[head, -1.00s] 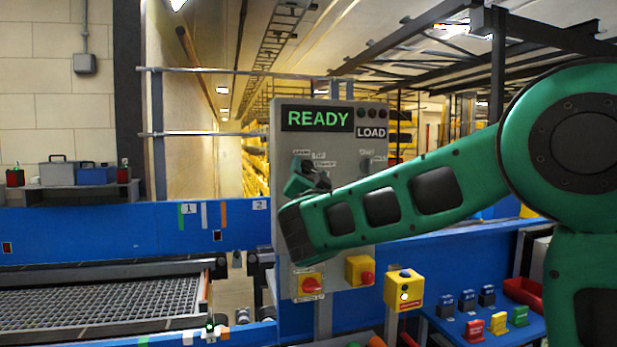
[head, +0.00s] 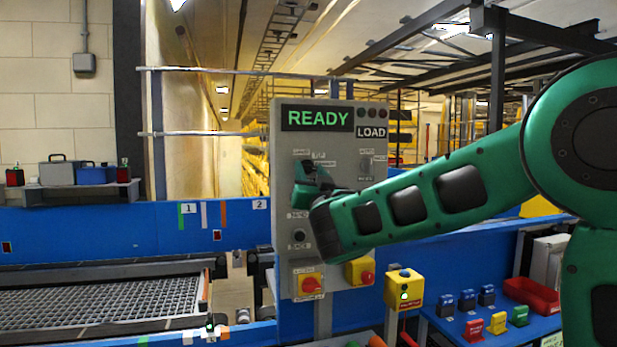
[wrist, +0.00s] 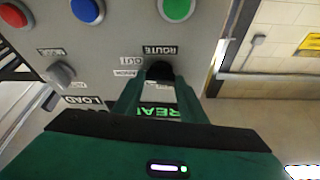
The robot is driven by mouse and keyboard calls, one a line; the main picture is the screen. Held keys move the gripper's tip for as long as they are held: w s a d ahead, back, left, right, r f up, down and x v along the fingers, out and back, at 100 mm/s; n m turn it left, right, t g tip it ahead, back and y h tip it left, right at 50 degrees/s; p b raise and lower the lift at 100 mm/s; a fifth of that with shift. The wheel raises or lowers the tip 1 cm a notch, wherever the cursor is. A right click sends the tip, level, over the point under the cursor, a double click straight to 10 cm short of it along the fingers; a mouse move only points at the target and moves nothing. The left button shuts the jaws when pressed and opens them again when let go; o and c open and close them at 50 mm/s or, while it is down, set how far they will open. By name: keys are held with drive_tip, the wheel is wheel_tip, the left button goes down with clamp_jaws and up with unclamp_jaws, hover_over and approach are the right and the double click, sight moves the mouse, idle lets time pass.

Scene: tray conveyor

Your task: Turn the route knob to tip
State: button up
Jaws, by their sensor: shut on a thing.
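The route knob (wrist: 160,70) is a dark knob on the grey control panel (head: 345,225), under a ROUTE label that shows upside down in the wrist view. My gripper (wrist: 158,88) is shut on it, one green finger on each side. In the head view my gripper (head: 303,176) is at the upper left of the panel and hides the knob. Small position labels (wrist: 130,62) sit beside the knob; the knob's exact pointing is hard to tell. The panel display (head: 318,118) reads READY, and a smaller one (head: 371,132) reads LOAD.
A mode knob (wrist: 61,73) and several coloured buttons are near on the panel. A mesh conveyor (head: 120,300) is at left.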

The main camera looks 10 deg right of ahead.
drive_tip(key=n+y, duration=0.1)
drive_tip(key=n, duration=0.2)
drive_tip(key=n+y, duration=0.2)
drive_tip(key=n, duration=0.1)
drive_tip(key=d+n+g+y, duration=0.1)
drive_tip(key=n, duration=0.2)
drive_tip(key=shift+f+y, duration=0.15)
drive_tip(key=shift+y, duration=0.15)
drive_tip(key=n+g+y, duration=0.1)
drive_tip(key=n, duration=0.2)
drive_tip(key=n+g+y, duration=0.1)
drive_tip(key=n, duration=0.3)
drive_tip(key=shift+y, duration=0.4)
drive_tip(key=shift+a+n, duration=0.1)
drive_tip(key=shift+n, duration=0.3)
drive_tip(key=o, duration=1.1)
drive_tip(key=shift+w, duration=0.1)
drive_tip(key=shift+c, duration=0.2)
drive_tip(key=v, duration=1)
drive_tip(key=shift+s, duration=0.35)
